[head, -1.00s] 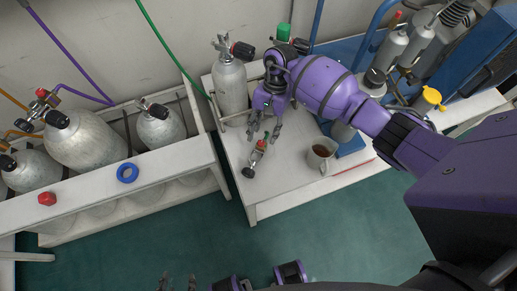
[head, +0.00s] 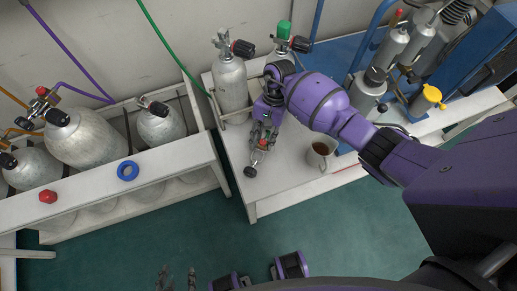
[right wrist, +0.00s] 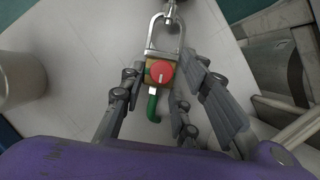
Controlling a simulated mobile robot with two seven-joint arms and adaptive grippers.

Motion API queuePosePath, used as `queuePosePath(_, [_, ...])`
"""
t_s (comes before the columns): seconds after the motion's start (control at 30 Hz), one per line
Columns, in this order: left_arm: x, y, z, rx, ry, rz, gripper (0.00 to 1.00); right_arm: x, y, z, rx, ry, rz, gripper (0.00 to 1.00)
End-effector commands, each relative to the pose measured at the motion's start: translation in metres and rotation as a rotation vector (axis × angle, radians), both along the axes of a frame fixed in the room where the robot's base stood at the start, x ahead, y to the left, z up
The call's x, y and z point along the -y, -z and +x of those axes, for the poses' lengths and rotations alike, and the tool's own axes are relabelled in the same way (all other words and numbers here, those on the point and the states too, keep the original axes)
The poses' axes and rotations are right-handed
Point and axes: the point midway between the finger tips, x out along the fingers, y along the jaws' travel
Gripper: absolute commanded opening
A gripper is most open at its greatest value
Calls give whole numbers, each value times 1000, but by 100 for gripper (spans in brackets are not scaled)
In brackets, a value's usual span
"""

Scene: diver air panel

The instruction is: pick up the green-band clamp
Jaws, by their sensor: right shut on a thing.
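The green-band clamp (head: 254,158) is on the white bench top in the head view, with a black knob at its near end. In the right wrist view the clamp (right wrist: 158,71) shows a red round knob, a metal yoke and a curved green part. My right gripper (head: 264,137) is over its upper end. In the right wrist view my right gripper (right wrist: 160,92) has its fingers on both sides of the clamp's body, shut on it. My left gripper (head: 178,279) is at the bottom edge of the head view, fingers apart and empty, away from the clamp.
A grey cylinder (head: 230,85) stands behind the clamp on the bench (head: 285,190). A mug (head: 320,153) with dark content stands to the right. Green floor lies in front.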

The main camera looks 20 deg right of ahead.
Motion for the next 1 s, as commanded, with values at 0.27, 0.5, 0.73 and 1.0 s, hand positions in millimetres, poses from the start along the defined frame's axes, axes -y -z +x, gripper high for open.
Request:
queuePosePath(0.27, [0,2,-5,-9,-2,1,40,0,-1,0,-1,0,1,0])
queuePosePath(0.5, [0,1,-4,-9,-2,0,40,1,-13,1,3,0,0,0])
queuePosePath(0.73, [-1,-6,-2,-2,-3,1,40,-4,-52,-15,5,-4,-1,0])
queuePosePath(1.0, [-1,-8,-1,1,-3,1,40,-21,-101,-71,0,-7,0,0])
